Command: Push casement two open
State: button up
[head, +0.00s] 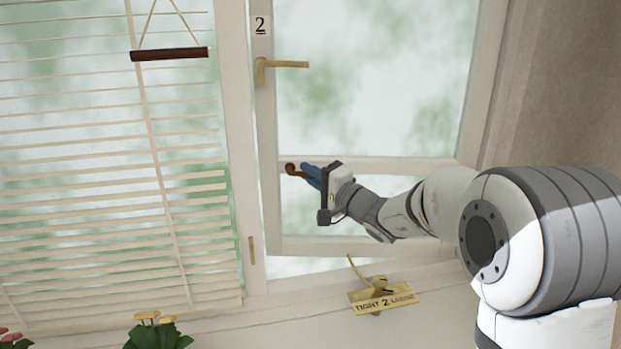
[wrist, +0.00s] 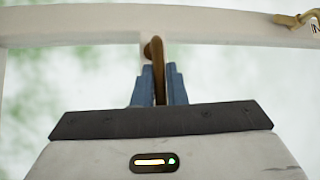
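Casement two (head: 360,164) has a pale frame and carries a "2" label (head: 260,26). It stands ajar, with a strip of outdoors showing below its bottom rail. A brass lever handle (head: 282,64) on its left stile points right. A brown hooked pull (head: 290,169) sits lower on that stile. My gripper (head: 308,174) reaches from the right to this pull. In the wrist view, its blue fingers (wrist: 159,85) close on both sides of the brown pull (wrist: 153,48). The fingers partly hide the pull's shaft.
A brass fastener (head: 377,286) stands on a plate (head: 382,302) reading "TIGHT 2 LOOSE" on the sill below. A slatted blind (head: 110,180) with a brown bar (head: 169,54) covers the left window. Flowers (head: 157,333) stand at bottom left. A brown wall (head: 565,90) borders the right.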

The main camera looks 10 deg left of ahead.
jog(key=o, duration=0.4)
jog(key=shift+o, duration=0.2)
jog(key=shift+d, duration=0.15)
jog(key=b+v, duration=0.1)
jog(key=v, duration=0.6)
jog(key=shift+s+d, duration=0.2)
jog(key=shift+s, duration=0.05)
